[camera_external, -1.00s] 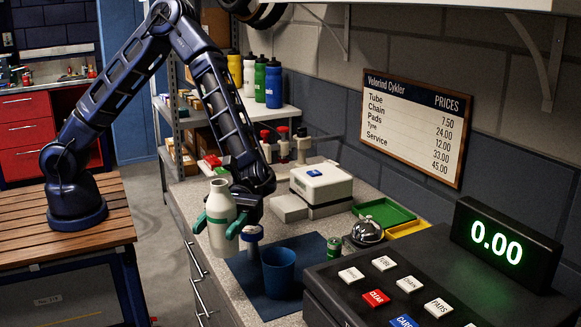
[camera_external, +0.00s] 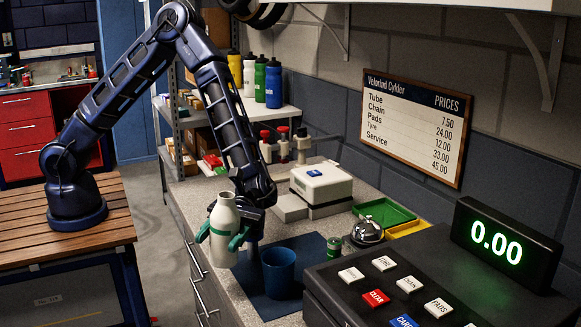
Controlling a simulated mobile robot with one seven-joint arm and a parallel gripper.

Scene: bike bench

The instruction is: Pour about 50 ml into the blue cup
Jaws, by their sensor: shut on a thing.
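The blue cup (camera_external: 279,273) stands upright on a dark blue mat (camera_external: 310,247) on the counter. My gripper (camera_external: 222,234), with green fingers, is shut on a white bottle (camera_external: 224,250) with a narrow neck. The bottle is nearly upright and held to the left of the cup, near the counter's front edge. Its mouth is at the top, clear of the cup. The liquid inside the bottle and the inside bottom of the cup cannot be seen.
A cash register (camera_external: 400,285) fills the front right. A white box (camera_external: 320,184) and a green tray (camera_external: 384,213) stand behind. Several drink bottles (camera_external: 273,84) stand on the back shelf.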

